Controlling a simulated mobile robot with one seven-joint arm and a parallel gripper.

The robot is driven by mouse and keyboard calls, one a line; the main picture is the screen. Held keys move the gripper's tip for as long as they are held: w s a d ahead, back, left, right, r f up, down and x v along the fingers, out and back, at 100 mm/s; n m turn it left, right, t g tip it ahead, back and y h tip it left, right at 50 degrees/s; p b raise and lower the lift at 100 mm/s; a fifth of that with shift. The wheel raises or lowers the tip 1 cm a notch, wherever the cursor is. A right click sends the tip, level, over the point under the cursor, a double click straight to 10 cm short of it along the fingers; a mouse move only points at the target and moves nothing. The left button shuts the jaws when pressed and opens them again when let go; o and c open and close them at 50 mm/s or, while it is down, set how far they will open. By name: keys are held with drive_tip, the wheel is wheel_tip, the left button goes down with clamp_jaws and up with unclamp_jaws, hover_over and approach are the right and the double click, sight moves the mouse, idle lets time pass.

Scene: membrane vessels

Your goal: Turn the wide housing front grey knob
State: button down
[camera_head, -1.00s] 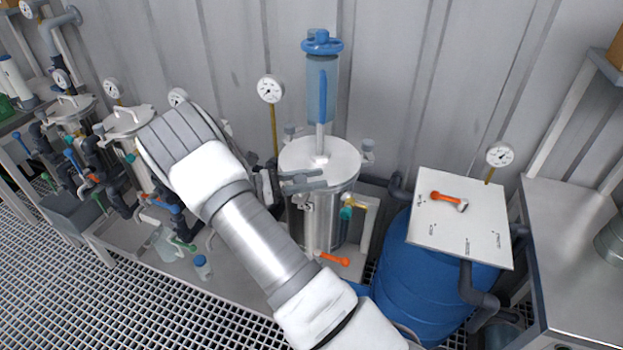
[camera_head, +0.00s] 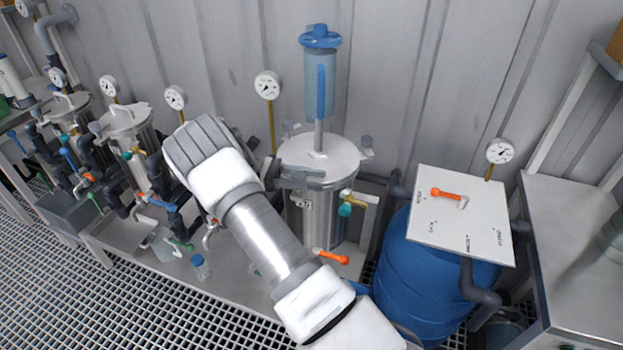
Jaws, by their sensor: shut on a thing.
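The wide housing (camera_head: 325,215) is a steel cylinder with a flat lid in the middle of the view, with a blue-topped clear column standing on it. My arm comes in from the bottom and bends at its grey ridged wrist to the left of the housing. My gripper (camera_head: 302,180) shows only in part, as dark and grey pieces behind my arm at the lid's front left edge. It is shut at the front grey knob, which the jaws mostly hide. Grey knobs also show at the lid's right edge (camera_head: 366,145) and back left.
A white gauge (camera_head: 267,86) stands behind the housing. An orange-handled valve (camera_head: 331,257) sits low in front. At right are a blue barrel (camera_head: 428,285) with a white board (camera_head: 462,215) and a steel bench (camera_head: 575,250). Narrower steel vessels and pipes crowd the left.

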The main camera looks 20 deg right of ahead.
drive_tip(key=shift+c, duration=2.2)
unclamp_jaws()
drive_tip(key=v, duration=0.7)
drive_tip(key=shift+a, duration=0.2)
drive_tip(key=shift+w, duration=0.1)
